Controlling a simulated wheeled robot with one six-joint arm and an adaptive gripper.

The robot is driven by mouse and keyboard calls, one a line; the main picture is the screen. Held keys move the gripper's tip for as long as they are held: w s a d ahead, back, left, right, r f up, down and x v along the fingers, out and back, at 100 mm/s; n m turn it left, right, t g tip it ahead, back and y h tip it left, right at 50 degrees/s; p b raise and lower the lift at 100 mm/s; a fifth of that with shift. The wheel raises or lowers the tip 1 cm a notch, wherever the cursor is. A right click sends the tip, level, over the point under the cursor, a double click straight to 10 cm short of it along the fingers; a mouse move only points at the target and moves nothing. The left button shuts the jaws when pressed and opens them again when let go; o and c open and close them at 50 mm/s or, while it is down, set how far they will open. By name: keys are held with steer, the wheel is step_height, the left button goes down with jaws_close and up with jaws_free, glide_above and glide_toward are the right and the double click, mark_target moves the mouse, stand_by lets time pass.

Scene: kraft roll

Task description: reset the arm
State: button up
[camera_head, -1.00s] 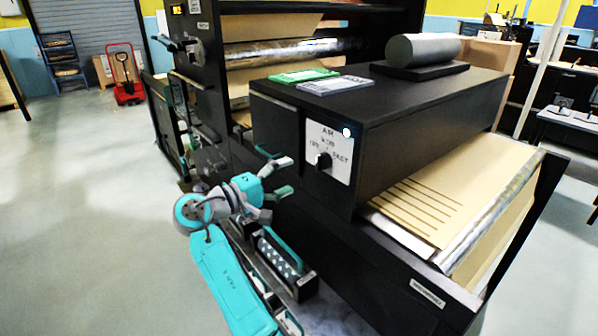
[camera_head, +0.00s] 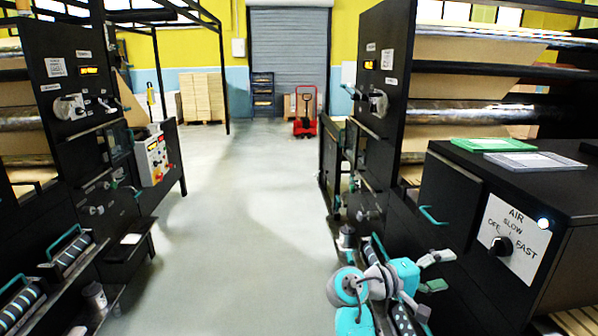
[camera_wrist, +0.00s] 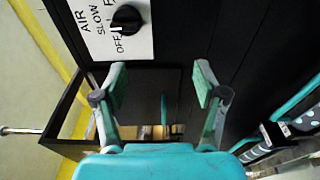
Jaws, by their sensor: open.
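My gripper (camera_head: 434,272) is at the lower right of the head view, at the end of my teal and grey arm. Its two fingers are apart and nothing is between them. In the wrist view my gripper (camera_wrist: 160,85) also shows open and empty, in front of a black machine side. The black machine box (camera_head: 455,200) stands just beyond and to the right of it. A white AIR panel (camera_head: 511,238) with a black knob (camera_head: 501,246) is on that box. The knob also shows at the top of the wrist view (camera_wrist: 127,18), apart from the fingers.
A second black machine (camera_head: 75,130) stands on the left, with a clear floor aisle (camera_head: 235,210) between. A red pallet jack (camera_head: 304,125) stands at the far end near a roller shutter (camera_head: 290,55). Green and grey trays (camera_head: 500,145) lie on the box top.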

steer(key=s+a+f+n+t+y, duration=0.1)
steer(key=s+f+n+t+y, duration=0.25)
steer(key=f, duration=0.75)
steer(key=s+a+f+n+t+y, duration=0.1)
steer(key=s+f+n+t+y, duration=0.2)
steer(key=f, duration=0.7)
steer(key=s+a+f+t+y, duration=0.3)
steer(key=s+a+f+y, duration=0.2)
steer(key=s+f, duration=0.75)
steer(key=s+a+r+m+y, duration=0.2)
steer(key=s+a, duration=0.1)
steer(key=s, duration=0.5)
steer(key=s+a+r+m+t+y, duration=0.1)
steer(key=s+a+r+y, duration=0.1)
steer(key=s, duration=0.6)
steer(key=s+a+r+m+y, duration=0.1)
steer(key=s+a+m+y, duration=0.15)
steer(key=s, duration=0.55)
steer(key=s+r+m+t, duration=0.1)
steer(key=s+r+m, duration=0.2)
steer(key=s+r, duration=0.4)
steer(key=shift+a+r, duration=0.35)
steer(key=shift+r, duration=0.55)
